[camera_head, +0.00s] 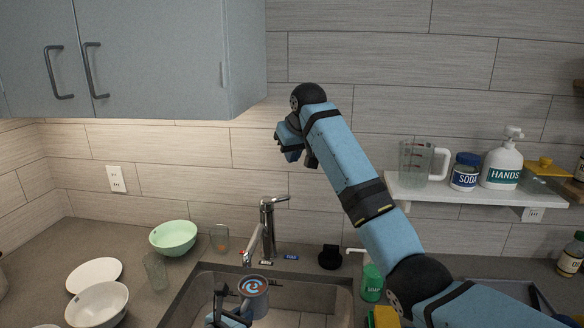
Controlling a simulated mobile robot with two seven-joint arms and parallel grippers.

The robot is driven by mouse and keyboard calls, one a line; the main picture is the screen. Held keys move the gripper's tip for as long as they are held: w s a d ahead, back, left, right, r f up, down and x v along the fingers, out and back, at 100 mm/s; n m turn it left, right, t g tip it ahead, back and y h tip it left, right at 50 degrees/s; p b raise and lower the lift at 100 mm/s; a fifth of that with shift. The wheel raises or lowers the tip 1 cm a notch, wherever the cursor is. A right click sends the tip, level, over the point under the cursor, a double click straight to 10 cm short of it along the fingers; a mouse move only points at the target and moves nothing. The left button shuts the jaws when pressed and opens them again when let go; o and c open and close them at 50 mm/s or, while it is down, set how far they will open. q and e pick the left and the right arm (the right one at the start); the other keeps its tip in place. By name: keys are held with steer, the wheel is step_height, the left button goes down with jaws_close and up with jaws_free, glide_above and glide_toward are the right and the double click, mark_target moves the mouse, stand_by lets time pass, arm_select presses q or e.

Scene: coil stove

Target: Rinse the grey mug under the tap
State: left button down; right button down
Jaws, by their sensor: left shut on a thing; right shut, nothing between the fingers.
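The grey mug (261,304) is over the sink (330,282), below and slightly left of the chrome tap (267,222). Its opening faces up, with a reddish ring and blue inside. My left gripper (240,305) comes from the bottom edge and is shut on the mug at its left side; the exact finger contact is small and partly hidden. I cannot tell whether water is running from the tap. My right gripper (289,152) is raised in front of the wall, above the tap, shut with nothing in it.
A green bowl (173,237), glasses (155,270), a white plate (94,274) and a white bowl (97,305) stand left of the sink. A green soap bottle (372,283) is to its right. A shelf (440,190) holds a measuring jug and bottles. Cabinets (150,60) overhang the left.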

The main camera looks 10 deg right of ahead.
arm_select(q)
steer(key=shift+s+d+p, duration=0.2)
steer(key=shift+s+p, duration=0.1)
steer(key=shift+s, duration=0.5)
steer(key=shift+s+d+p, duration=0.2)
steer(key=shift+s+p, duration=0.1)
steer(key=shift+s, duration=0.5)
steer(key=shift+s+d+p, duration=0.2)
steer(key=shift+s+p, duration=0.1)
steer(key=shift+s, duration=0.5)
steer(key=s+d+r+p, duration=0.1)
steer(key=s+r+p, duration=0.2)
steer(key=s+r, duration=0.1)
steer(key=shift+s, duration=0.4)
steer(key=shift+d+p, duration=0.1)
steer(key=shift+p, duration=0.2)
